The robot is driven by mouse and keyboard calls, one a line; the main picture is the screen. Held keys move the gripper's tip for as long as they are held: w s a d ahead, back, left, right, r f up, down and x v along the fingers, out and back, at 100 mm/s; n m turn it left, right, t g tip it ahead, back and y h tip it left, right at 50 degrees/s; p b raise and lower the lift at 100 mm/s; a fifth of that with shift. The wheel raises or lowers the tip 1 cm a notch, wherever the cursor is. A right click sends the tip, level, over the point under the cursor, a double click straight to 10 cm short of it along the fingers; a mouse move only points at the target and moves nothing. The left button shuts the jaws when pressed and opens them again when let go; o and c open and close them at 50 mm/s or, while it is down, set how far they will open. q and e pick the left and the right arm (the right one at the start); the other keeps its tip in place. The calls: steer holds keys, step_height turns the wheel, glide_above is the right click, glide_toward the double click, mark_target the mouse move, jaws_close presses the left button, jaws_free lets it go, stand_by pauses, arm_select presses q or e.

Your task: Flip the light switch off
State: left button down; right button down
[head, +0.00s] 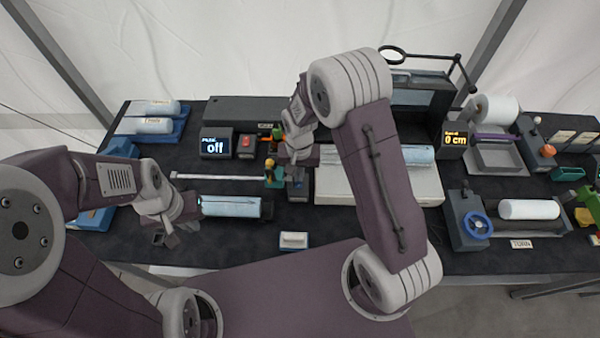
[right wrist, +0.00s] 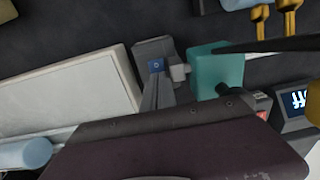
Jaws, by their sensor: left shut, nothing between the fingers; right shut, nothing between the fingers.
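No part is clearly marked as the light switch. In the head view a small box with a red switch (head: 246,143) stands beside a dark display (head: 215,145) reading "off". A small white block (head: 293,240) lies at the table's front edge; I cannot tell whether it is a switch. My right gripper (head: 297,178) is shut and empty, over the middle of the table, right of and nearer than the red switch. My left gripper (head: 172,238) is shut and empty near the front left. In the right wrist view the red switch is partly hidden at the right.
A light blue cylinder (head: 231,207) lies between my grippers. A white flat box (head: 410,190) is partly behind my right arm. A machine with a blue handwheel (head: 477,223) and a magnifier stand (head: 392,55) are at the right. A teal block (right wrist: 215,68) shows in the right wrist view.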

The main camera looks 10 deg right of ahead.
steer(key=shift+s+f+g, duration=0.3)
steer(key=shift+s+f, duration=0.3)
steer(key=shift+s, duration=0.2)
steer(key=r+p, duration=0.1)
steer(key=r, duration=0.1)
steer(key=w+r+p, duration=0.1)
steer(key=r+p, duration=0.2)
steer(key=p, duration=0.1)
steer(key=shift+w+a+r, duration=0.15)
steer(key=shift+w+r, duration=0.2)
steer(key=shift+r, duration=0.05)
step_height(320, 180, up, 10)
steer(key=b, duration=0.2)
steer(key=shift+s+f, duration=0.25)
steer(key=shift+s, duration=0.05)
steer(key=shift+w, duration=0.1)
